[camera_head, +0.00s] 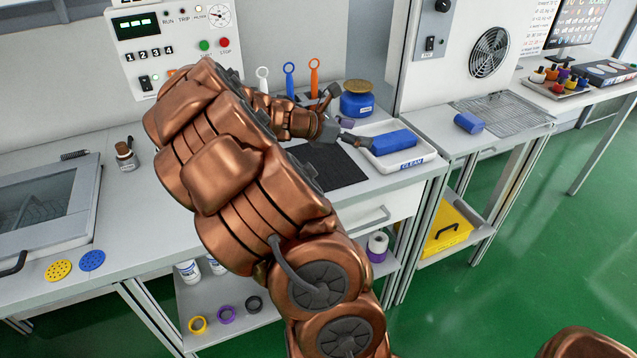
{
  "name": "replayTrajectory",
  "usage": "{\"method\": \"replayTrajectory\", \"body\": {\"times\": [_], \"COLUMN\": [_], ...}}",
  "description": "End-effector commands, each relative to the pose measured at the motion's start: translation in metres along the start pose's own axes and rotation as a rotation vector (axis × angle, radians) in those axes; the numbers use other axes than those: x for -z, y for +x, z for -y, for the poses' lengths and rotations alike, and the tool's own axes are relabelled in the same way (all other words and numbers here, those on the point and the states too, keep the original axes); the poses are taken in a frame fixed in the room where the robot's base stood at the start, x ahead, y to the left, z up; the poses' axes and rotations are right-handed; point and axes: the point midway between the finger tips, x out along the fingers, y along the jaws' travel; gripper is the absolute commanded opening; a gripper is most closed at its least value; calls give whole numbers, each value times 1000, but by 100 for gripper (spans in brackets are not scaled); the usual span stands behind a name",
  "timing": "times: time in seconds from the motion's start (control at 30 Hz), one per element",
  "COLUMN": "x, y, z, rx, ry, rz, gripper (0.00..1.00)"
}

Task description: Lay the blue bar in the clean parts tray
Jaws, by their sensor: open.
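The white clean parts tray (425,157), with a "CLEAN" label on its front, sits on the bench right of centre. A long blue bar (394,142) lies in it, appearing flat along the tray. My gripper (350,119) is open at the tray's left end. One dark finger points up and back, and the other reaches toward the bar's left end. I cannot tell whether that finger touches the bar. A second, shorter blue block (468,122) lies on the side table to the right.
A dark mat (328,165) lies left of the tray. A blue jar with a tan lid (358,100) stands behind it, near upright orange and blue tools (290,80). A wire rack (508,115) lies on the right-hand table. The green floor (540,220) is open at right.

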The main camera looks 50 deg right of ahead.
Motion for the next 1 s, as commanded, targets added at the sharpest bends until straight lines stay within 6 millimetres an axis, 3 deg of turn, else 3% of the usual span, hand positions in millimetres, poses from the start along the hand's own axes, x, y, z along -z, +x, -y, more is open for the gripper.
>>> {"method": "replayTrajectory", "body": {"times": [0.17, 0.33, 0.47, 0.7, 1.0], "x": [0, 6, 23, 71, 137], "y": [-4, -32, -65, -133, -222], "z": [3, 28, 63, 127, 222], "rx": [2, 20, 61, 175, 401], "ry": [20, 179, 363, 647, 836], "rz": [-9, -85, -197, -436, -721], "gripper": [82, 82, 82, 82, 82]}}
